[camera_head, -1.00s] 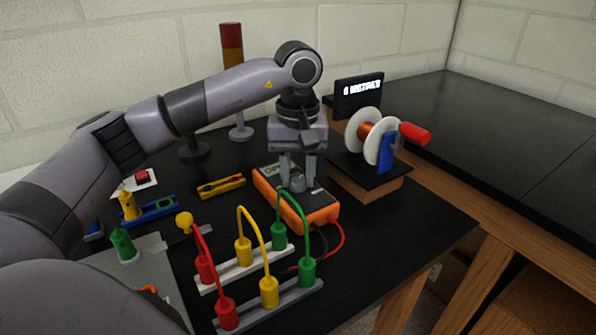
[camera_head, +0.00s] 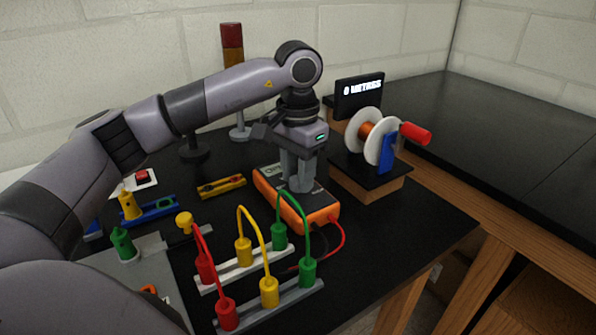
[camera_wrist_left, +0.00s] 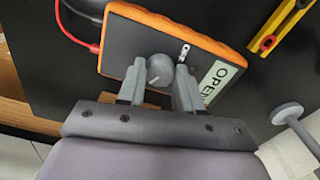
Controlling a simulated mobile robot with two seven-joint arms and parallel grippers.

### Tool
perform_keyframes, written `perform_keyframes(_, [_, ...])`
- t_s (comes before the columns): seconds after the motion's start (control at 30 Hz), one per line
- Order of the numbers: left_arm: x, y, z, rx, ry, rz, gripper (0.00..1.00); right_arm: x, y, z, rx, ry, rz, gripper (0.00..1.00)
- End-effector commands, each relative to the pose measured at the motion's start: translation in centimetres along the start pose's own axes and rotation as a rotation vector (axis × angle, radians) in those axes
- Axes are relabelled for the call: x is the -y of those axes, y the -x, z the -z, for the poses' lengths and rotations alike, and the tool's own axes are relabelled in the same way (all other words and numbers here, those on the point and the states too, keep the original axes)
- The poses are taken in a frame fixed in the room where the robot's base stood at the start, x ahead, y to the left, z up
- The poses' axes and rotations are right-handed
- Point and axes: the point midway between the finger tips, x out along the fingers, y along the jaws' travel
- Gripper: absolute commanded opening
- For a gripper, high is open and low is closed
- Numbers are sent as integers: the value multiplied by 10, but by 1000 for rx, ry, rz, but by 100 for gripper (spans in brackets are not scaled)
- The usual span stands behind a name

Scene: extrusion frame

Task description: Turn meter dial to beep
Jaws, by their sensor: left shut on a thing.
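The orange-edged meter (camera_head: 322,214) lies on the black table near the middle. Its dark face and round grey dial (camera_wrist_left: 159,70) show in the left wrist view. The dial has a pale pointer line, and a label beside it reads "OPEN" (camera_wrist_left: 216,81). My left gripper (camera_head: 299,188) points down over the meter. In the left wrist view its fingers (camera_wrist_left: 160,74) stand on either side of the dial, shut on it. The fingers hide the dial in the head view. My right gripper is not in view.
Red, yellow and green cables (camera_head: 267,245) arch between sockets in front of the meter. A wire spool (camera_head: 368,130) with a red handle stands behind right, beside a display reading "0 METRES" (camera_head: 359,94). A yellow level (camera_head: 221,185) lies left of the meter.

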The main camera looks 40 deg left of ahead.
Motion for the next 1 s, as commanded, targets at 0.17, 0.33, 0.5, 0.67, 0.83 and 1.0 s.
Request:
perform_keyframes(0.17, [0,0,0,0,-43,0,4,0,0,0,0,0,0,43])
perform_keyframes(0.33, [0,0,0,0,-60,0,4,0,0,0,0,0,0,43])
perform_keyframes(0.5, [0,0,0,0,-61,0,4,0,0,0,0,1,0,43])
perform_keyframes(0.67, [0,0,0,0,-61,0,4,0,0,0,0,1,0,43])
perform_keyframes(0.83, [0,0,0,0,-60,0,61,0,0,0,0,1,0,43])
perform_keyframes(1.0, [0,0,0,0,-60,0,61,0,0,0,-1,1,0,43])
